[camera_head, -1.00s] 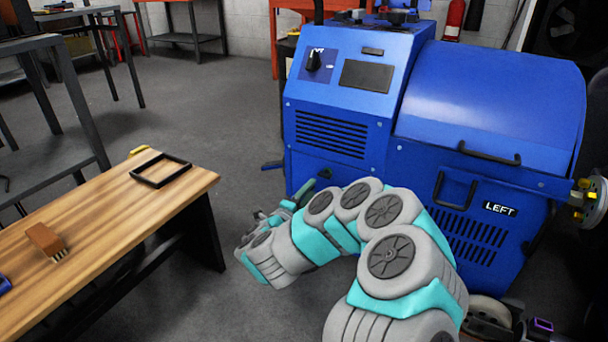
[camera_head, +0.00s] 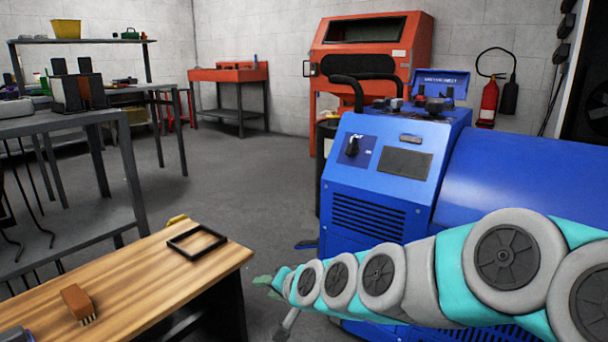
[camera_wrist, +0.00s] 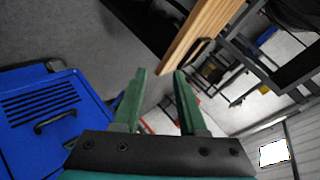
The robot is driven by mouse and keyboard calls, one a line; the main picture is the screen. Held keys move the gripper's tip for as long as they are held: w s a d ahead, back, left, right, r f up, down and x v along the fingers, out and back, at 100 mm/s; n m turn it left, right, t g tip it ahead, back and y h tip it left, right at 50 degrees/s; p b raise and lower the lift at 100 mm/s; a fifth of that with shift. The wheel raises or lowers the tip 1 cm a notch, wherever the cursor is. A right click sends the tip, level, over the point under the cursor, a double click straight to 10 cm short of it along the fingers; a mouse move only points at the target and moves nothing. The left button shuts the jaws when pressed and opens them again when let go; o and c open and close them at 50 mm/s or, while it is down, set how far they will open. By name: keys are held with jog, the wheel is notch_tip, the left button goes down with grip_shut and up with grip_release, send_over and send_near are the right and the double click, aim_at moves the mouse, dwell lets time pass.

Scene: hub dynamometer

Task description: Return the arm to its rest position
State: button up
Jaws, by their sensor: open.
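My arm, grey and teal, stretches from the lower right of the head view toward the left, in front of the blue dynamometer cabinet (camera_head: 375,190). My gripper (camera_head: 268,283) is at its far end, between the wooden bench and the cabinet, small in the head view. In the wrist view, the two green fingers of my gripper (camera_wrist: 158,80) stand apart with nothing between them. The blue cabinet (camera_wrist: 45,110) also shows at the left of the wrist view.
A wooden bench (camera_head: 130,275) at lower left bears a black frame (camera_head: 197,242) and a brown brush (camera_head: 78,303). A grey metal table (camera_head: 70,122) stands behind it. A red machine (camera_head: 370,60) and a red workbench (camera_head: 228,75) stand at the back. The grey floor between is clear.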

jog(key=s+d+f+n+g+h, duration=0.1)
jog(key=s+d+f+g+h, duration=0.15)
jog(key=s+d, duration=0.65)
jog(key=s+d+f+n+g+h, duration=0.15)
jog(key=s+d+g, duration=0.35)
jog(key=s, duration=0.8)
jog(key=s+d+f+n+g+h, duration=0.2)
jog(key=s+d+g+h, duration=0.1)
jog(key=s+d, duration=0.65)
notch_tip(320, 180, up, 14)
jog(key=s+a+p, duration=0.1)
jog(key=s+p, duration=0.1)
jog(key=p, duration=1.2)
jog(key=shift+s+r, duration=0.2)
jog(key=shift+a+m, duration=0.1)
jog(key=shift+m, duration=0.15)
